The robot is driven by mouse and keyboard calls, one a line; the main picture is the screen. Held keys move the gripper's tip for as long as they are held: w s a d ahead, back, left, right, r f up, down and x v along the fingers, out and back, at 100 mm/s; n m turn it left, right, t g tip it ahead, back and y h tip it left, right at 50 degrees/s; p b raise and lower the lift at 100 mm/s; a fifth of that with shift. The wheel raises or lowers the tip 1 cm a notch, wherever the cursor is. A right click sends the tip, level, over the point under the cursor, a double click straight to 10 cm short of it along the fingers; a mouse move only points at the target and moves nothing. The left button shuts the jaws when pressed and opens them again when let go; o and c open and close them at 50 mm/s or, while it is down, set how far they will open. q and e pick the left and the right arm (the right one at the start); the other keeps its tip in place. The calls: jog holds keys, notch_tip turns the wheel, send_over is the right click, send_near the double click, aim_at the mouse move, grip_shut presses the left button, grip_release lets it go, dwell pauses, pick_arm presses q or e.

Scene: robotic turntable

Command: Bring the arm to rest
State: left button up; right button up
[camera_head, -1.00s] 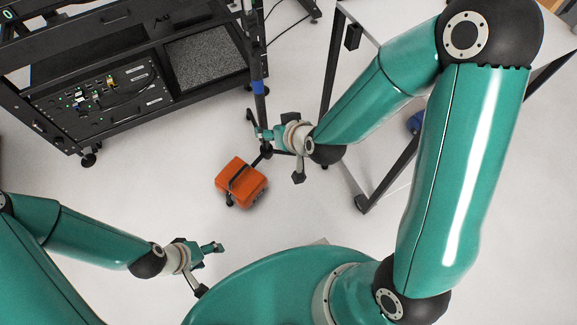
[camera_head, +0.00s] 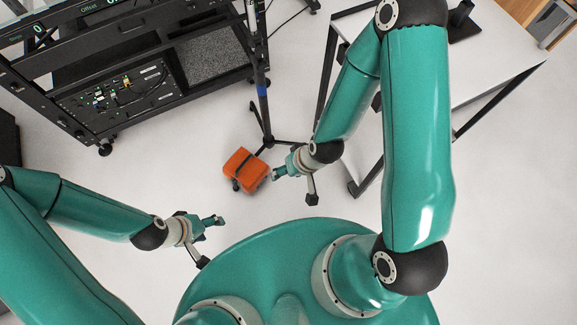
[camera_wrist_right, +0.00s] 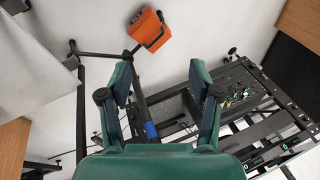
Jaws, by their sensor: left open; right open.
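My right arm (camera_head: 415,140) is bent, with its elbow high at the upper right of the head view. My right gripper (camera_head: 277,173) points left beside the orange case on the floor; whether they touch is hard to tell, but nothing is held. In the right wrist view, the right gripper (camera_wrist_right: 162,90) shows its two fingers spread wide with nothing between them. My left arm (camera_head: 95,212) comes in from the left. My left gripper (camera_head: 218,222) is open and empty over the floor, apart from other objects.
The orange case (camera_head: 246,170) stands on the floor near a black tripod stand (camera_head: 265,110); it also shows in the wrist view (camera_wrist_right: 150,28). A black equipment rack (camera_head: 120,80) is at upper left. A white-topped table (camera_head: 480,70) is at right.

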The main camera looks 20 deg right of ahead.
jog(key=shift+s+a+r, duration=0.1)
jog(key=shift+s+r, duration=0.05)
jog(key=shift+s, duration=0.45)
jog(key=s+p, duration=0.1)
jog(key=s+g+p, duration=0.1)
jog(key=s+r+g+p, duration=0.1)
jog(key=p, duration=0.1)
jog(key=shift+s+a, duration=0.3)
jog(key=shift+a, duration=0.1)
